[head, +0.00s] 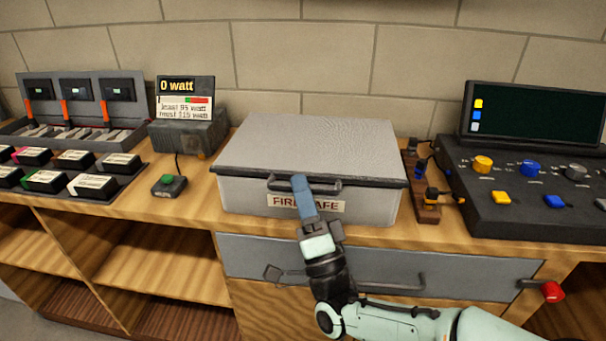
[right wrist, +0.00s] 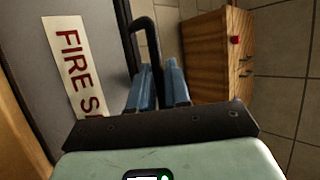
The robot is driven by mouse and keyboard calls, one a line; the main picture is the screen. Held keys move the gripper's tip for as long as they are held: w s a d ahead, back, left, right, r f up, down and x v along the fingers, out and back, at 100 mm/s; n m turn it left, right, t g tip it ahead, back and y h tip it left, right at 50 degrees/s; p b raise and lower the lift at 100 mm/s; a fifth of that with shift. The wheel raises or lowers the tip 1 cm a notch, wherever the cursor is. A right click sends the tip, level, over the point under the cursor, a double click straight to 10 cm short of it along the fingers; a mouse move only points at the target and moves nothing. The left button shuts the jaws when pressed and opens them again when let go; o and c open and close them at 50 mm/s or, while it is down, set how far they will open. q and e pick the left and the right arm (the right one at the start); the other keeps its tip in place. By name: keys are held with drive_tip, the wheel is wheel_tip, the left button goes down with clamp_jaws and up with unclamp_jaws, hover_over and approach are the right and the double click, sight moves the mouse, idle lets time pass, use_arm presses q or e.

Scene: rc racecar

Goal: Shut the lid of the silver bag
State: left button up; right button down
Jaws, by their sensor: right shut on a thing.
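The silver bag (head: 235,195) is a grey box on the wooden bench, with a "FIRE SAFE" label (head: 333,206) on its front. Its lid (head: 310,140) lies flat on top, and its dark rim appears to rest on the body; I cannot tell if a small gap remains. My right gripper (head: 302,188) is at the front of the bag, shut on the dark lid handle (head: 330,188), and covers part of the label. In the right wrist view the blue fingers (right wrist: 158,88) are around the handle (right wrist: 148,38), beside the label. My left gripper is not in view.
A control console (head: 500,190) with knobs and a screen stands to the right, past a small wooden strip with plugs (head: 427,190). A watt display (head: 185,100) and green button (head: 170,184) are to the left, with battery packs beyond. A drawer (head: 450,270) is below.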

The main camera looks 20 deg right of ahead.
drive_tip(key=shift+w+d+f+h, duration=0.1)
drive_tip(key=shift+d+f+h, duration=0.15)
drive_tip(key=shift+f, duration=0.25)
drive_tip(key=c, duration=1.4)
unclamp_jaws()
drive_tip(key=shift+c, duration=0.2)
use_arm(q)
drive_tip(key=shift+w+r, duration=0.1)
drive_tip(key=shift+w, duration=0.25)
use_arm(e)
drive_tip(key=v, duration=1.3)
drive_tip(key=shift+a, duration=0.15)
